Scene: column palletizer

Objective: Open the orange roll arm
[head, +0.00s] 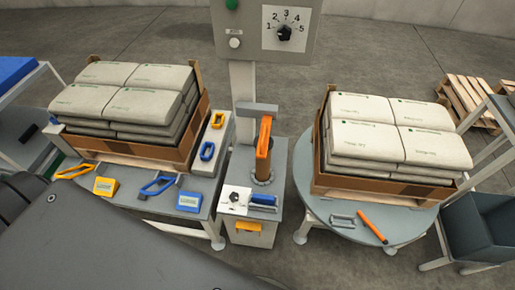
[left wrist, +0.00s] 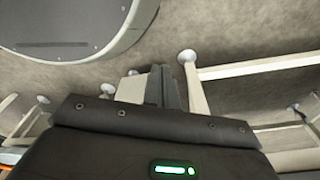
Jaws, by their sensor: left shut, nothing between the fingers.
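The orange roll arm (head: 264,138) stands upright on the grey cabinet in the middle of the head view, beside the post. A grey bar crosses at its top, and a brown roll (head: 262,166) sits behind and below it. My left gripper (left wrist: 168,86) shows in the left wrist view, its fingers together with nothing between them, above the floor. It is not seen in the head view and is not touching the orange arm as far as I can see. My right gripper is in neither view.
A control panel (head: 268,27) with a dial hangs on the post. Bags in a carton (head: 330,180) stand on the round table at right, with a loose orange bar (head: 371,225). Another bag stack (head: 125,90) is at left, near blue and yellow handles. My dark body fills the lower left.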

